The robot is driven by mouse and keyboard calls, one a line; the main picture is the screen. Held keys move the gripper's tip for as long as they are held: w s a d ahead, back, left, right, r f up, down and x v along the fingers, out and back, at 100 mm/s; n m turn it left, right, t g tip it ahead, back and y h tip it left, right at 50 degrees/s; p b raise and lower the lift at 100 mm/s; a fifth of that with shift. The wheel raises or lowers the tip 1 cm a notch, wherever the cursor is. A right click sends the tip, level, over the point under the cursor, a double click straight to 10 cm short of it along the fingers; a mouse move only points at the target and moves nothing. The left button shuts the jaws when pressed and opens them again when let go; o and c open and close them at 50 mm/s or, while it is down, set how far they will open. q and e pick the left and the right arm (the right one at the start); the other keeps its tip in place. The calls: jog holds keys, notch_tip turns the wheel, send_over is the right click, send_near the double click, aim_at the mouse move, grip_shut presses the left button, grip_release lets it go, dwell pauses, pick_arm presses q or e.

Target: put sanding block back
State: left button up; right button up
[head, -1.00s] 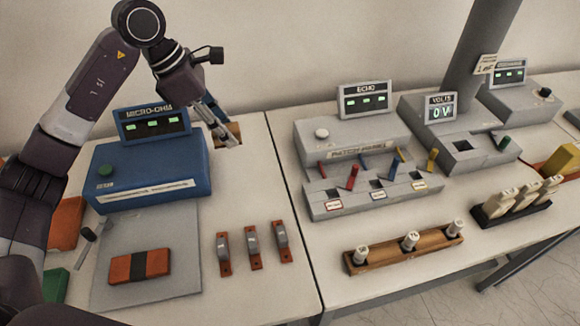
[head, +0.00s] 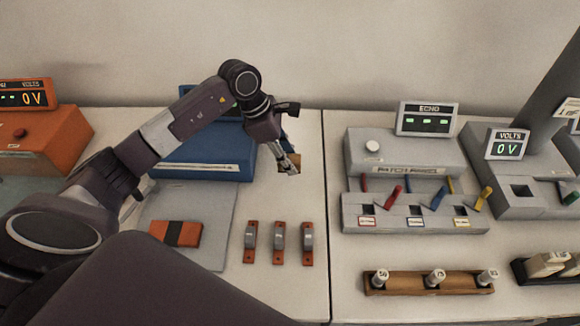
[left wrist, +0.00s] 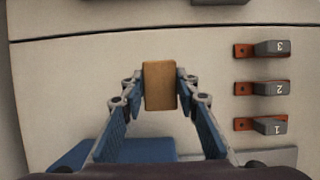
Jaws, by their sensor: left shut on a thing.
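The sanding block is a small tan-brown block (left wrist: 160,86) between the fingers of my left gripper (left wrist: 160,88) in the left wrist view. Both fingers press its sides. In the head view my left gripper (head: 289,167) is just right of the blue device, and a bit of the brown block (head: 295,158) shows behind the fingers. I cannot tell whether the block touches the table. My right gripper is not in view.
The blue device (head: 205,160) stands left of the gripper, partly behind my left arm. A grey mat (head: 205,255) bears an orange-and-black block (head: 176,233). Several numbered orange-and-grey pieces stand nearer. The grey ECHO device (head: 395,150) is to the right, past a table seam.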

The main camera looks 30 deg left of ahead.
aim_at(289, 180)
pick_arm(q)
jog(key=shift+f, duration=0.55)
notch_tip(289, 180, down, 4)
jog(key=shift+p, duration=0.7)
jog(key=shift+f, duration=0.1)
jog(key=shift+f+b, duration=0.1)
jog(key=shift+b, duration=0.25)
jog(key=o, duration=1.1)
jog(key=shift+r, duration=0.2)
